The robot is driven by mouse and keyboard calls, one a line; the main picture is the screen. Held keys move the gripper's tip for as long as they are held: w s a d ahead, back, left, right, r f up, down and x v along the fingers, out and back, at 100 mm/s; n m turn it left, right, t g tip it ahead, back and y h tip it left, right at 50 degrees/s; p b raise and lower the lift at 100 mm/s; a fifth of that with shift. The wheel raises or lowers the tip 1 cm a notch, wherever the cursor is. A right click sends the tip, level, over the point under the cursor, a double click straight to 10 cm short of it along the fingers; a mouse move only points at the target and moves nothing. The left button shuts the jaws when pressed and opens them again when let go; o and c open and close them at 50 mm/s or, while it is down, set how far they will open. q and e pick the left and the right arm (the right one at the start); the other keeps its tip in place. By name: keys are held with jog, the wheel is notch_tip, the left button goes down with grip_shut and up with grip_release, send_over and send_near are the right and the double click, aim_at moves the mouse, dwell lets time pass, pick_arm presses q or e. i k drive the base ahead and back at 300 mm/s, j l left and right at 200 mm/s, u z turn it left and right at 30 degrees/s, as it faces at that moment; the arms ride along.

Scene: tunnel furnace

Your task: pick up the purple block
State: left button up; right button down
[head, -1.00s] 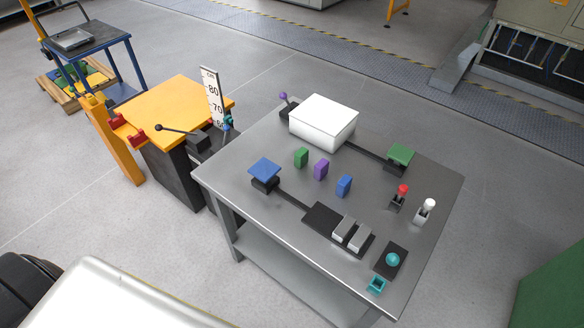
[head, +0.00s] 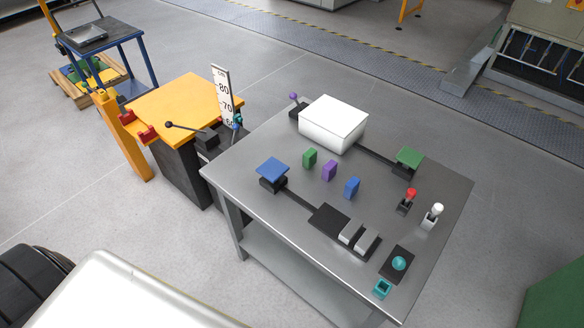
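The purple block (head: 329,171) stands upright on the grey metal table (head: 262,146). It is in the middle of a row, with a green block (head: 310,158) to its left and a blue block (head: 352,187) to its right, each a small gap apart. Neither of my grippers shows in the head view, so nothing is seen touching the purple block.
A white box (head: 333,122) stands behind the blocks. A blue pad (head: 272,170), a green pad (head: 410,158), a red-topped lever (head: 409,200), a white-topped lever (head: 433,215) and a teal ball button (head: 398,263) surround them. An orange-topped stand (head: 180,105) is at the left.

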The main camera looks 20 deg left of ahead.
aim_at(330, 170)
jog(key=i+j+u, duration=0.1)
jog(key=j, duration=0.25)
jog(key=i+j, duration=0.1)
jog(key=j, duration=0.25)
jog(key=i+j+u, duration=0.15)
jog(key=j, duration=0.2)
jog(key=i+j, duration=0.1)
jog(key=j, duration=0.25)
jog(key=u, duration=0.05)
